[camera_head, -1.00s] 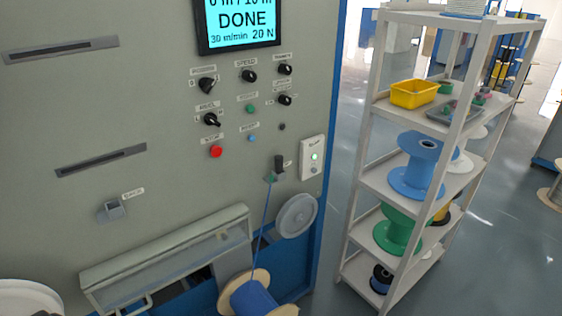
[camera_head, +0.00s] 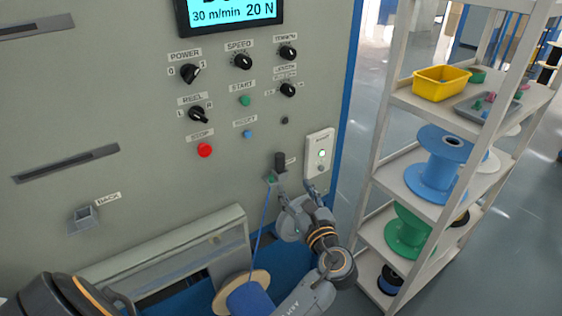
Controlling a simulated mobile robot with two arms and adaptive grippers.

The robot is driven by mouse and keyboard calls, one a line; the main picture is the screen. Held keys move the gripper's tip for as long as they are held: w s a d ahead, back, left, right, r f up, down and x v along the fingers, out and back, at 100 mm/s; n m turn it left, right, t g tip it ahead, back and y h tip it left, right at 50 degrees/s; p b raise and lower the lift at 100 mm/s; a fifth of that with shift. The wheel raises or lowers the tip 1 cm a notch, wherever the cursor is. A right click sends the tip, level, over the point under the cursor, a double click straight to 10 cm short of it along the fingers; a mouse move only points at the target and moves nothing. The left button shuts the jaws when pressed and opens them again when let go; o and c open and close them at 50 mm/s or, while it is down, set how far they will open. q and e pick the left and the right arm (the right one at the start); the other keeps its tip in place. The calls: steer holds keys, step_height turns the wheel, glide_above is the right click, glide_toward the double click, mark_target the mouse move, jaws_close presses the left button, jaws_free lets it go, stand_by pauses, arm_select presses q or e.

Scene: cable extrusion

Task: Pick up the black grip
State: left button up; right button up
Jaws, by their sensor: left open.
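The black grip (camera_head: 280,161) is a small upright black handle on the front of the grey machine, just left of a white switch box. Below it, a blue cable (camera_head: 264,222) runs from a small holder with a green part down to a blue spool with tan flanges (camera_head: 250,298). My left gripper (camera_head: 297,190) is open and empty, its fingers pointing up, just below and right of the black grip. They appear apart from the grip; the exact depth gap cannot be told. My right gripper is not in view.
The white switch box (camera_head: 319,155) with a green light is close above and right of my gripper. Knobs and a red stop button (camera_head: 204,150) are up left. A shelf rack (camera_head: 368,212) with spools and a yellow bin (camera_head: 441,83) stands at right.

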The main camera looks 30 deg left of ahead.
mark_target(282, 164)
arm_select(q)
steer(key=p+x, duration=0.1)
steer(key=x, duration=0.4)
steer(key=shift+w+a, duration=0.25)
steer(key=shift+w, duration=0.05)
steer(key=p+x, duration=0.1)
steer(key=x, duration=0.3)
steer(key=shift+w+a+r+p, duration=0.15)
steer(key=shift+w+a+p, duration=0.05)
steer(key=shift+a+p, duration=0.15)
steer(key=shift+w+a, duration=0.25)
steer(key=shift+d, duration=0.1)
steer(key=shift+c, duration=0.4)
jaws_close()
